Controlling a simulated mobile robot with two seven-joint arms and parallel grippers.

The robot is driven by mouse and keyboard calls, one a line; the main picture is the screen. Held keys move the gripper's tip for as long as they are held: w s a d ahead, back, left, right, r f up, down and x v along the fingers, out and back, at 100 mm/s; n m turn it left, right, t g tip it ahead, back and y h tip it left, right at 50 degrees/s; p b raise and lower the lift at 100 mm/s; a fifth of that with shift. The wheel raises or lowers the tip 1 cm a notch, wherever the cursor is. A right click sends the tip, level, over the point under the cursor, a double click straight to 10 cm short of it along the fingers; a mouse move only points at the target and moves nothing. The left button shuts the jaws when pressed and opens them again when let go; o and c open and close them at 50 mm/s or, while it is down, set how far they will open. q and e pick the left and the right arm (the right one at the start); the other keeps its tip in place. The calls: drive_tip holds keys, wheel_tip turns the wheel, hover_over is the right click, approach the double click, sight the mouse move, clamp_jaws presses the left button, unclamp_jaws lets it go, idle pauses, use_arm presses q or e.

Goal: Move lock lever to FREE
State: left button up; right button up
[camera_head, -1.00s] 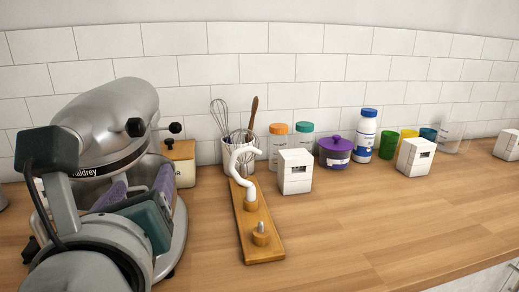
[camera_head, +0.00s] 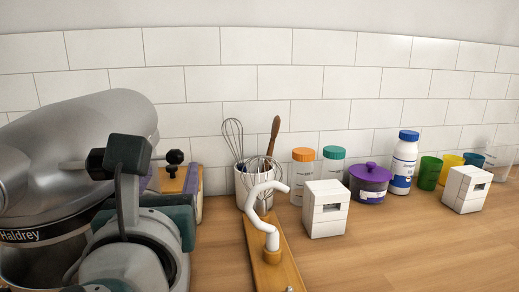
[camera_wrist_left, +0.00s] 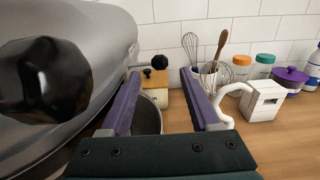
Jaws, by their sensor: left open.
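The grey stand mixer (camera_head: 70,140), marked "Haldrey", stands at the left. A black knob on a thin rod (camera_head: 174,157) sticks out to the right of its head; another dark knob (camera_head: 97,164) shows nearer. In the left wrist view a large black knob (camera_wrist_left: 43,78) is close at the left, outside the fingers. I cannot tell which knob is the lock lever, and no FREE mark is readable. My left gripper (camera_wrist_left: 160,74) is open and empty, its purple-padded fingers beside the mixer head; in the head view my wrist partly hides it. My right gripper is not in view.
White block (camera_head: 326,209), jars, purple pot (camera_head: 369,183) and cups line the wall. The counter at front right is clear.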

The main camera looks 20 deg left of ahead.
sight(174, 160)
use_arm(q)
drive_tip(key=x, duration=0.7)
drive_tip(key=shift+c, duration=0.2)
clamp_jaws()
idle(0.7)
